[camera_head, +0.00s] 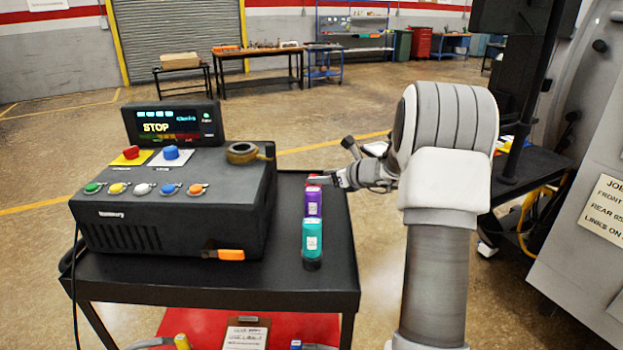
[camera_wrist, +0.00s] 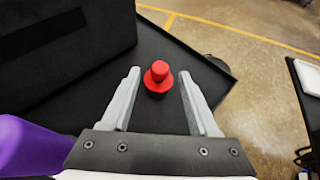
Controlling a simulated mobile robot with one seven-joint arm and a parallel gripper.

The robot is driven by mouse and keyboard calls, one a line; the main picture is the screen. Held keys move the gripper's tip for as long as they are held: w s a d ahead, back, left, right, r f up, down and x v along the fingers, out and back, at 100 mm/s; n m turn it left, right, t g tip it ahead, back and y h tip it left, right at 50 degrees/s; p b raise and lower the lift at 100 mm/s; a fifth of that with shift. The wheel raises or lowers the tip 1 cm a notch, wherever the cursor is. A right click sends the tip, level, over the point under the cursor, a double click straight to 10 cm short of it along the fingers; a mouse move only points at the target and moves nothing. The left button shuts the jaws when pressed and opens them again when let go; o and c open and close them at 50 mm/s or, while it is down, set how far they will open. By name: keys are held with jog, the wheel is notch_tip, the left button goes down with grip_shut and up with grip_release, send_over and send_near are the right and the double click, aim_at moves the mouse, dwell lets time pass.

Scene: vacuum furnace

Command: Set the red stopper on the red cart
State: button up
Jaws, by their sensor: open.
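The red stopper (camera_wrist: 158,78) stands upright on a dark round base on the black table top. In the wrist view it lies between my open gripper's (camera_wrist: 160,80) fingertips, with a gap on each side. I cannot tell whether the fingers are down at its height. In the head view only a bit of red (camera_head: 313,180) shows behind the purple piece, beside my gripper (camera_head: 342,178). A red cart-like cabinet (camera_head: 423,42) stands far off at the back wall. The near black-topped cart (camera_head: 215,287) has a red lower shelf (camera_head: 312,328).
A purple piece (camera_head: 313,203) and a teal piece (camera_head: 311,237) stand in line with the stopper. The black control box (camera_head: 170,215) fills the table's left side. A black side table (camera_head: 535,172) and a grey machine (camera_head: 590,240) stand right. Open floor lies behind.

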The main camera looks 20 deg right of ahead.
jog(key=v, duration=0.4)
jog(key=shift+s+d+r, duration=0.1)
jog(key=shift+s+r, duration=0.05)
jog(key=shift+s, duration=0.15)
